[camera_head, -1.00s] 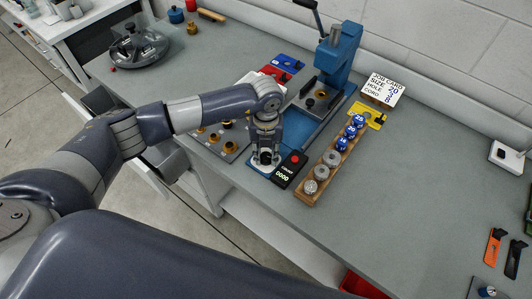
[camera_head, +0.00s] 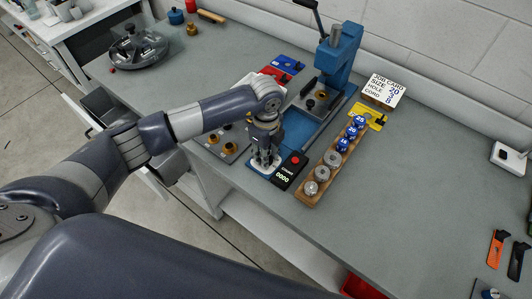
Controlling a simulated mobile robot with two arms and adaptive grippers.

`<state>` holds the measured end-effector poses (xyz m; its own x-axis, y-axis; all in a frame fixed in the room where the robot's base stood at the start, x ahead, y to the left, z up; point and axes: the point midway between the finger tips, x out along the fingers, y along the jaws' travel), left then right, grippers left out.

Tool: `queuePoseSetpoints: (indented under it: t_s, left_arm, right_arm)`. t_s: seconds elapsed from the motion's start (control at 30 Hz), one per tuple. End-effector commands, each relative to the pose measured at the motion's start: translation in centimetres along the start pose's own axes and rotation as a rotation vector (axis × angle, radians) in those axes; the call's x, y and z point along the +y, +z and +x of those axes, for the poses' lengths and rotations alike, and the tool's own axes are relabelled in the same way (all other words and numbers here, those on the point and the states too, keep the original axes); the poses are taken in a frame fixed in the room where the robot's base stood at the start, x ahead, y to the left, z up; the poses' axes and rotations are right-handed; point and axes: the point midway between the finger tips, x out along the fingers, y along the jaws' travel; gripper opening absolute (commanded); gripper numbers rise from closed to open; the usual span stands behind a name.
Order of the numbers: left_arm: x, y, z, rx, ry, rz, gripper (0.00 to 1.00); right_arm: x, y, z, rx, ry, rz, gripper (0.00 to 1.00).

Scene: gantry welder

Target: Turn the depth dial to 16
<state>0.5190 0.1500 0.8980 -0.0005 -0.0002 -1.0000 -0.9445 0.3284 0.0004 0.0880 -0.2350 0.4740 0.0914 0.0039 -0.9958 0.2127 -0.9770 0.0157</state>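My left gripper (camera_head: 264,162) points down over a small white plate with a blue edge (camera_head: 258,169) at the front of the blue press (camera_head: 340,55). The depth dial is not clearly visible; the fingers cover the middle of this plate, where a dial may sit. I cannot tell whether the fingers are closed on anything. My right gripper is not in view.
A black counter box with a red button (camera_head: 295,159) stands just right of the gripper. Beside it is a wooden rack (camera_head: 309,197) with metal and blue numbered pieces. A job card (camera_head: 384,88) stands behind.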

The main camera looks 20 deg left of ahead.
Motion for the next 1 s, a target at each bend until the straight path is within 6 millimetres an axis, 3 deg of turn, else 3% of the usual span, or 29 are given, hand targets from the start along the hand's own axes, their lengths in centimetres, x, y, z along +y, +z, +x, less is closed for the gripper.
queuePoseSetpoints:
  t_s: [0.5, 1.0]
  left_arm:
    - [-0.05, 0.05, -0.1, -0.001, -0.001, -0.326, 0.03]
    - [-0.09, 0.09, -0.09, -0.001, -0.003, -0.381, 0.03]
  right_arm:
    - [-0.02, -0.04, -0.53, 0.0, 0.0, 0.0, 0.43]
    - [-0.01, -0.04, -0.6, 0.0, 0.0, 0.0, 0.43]
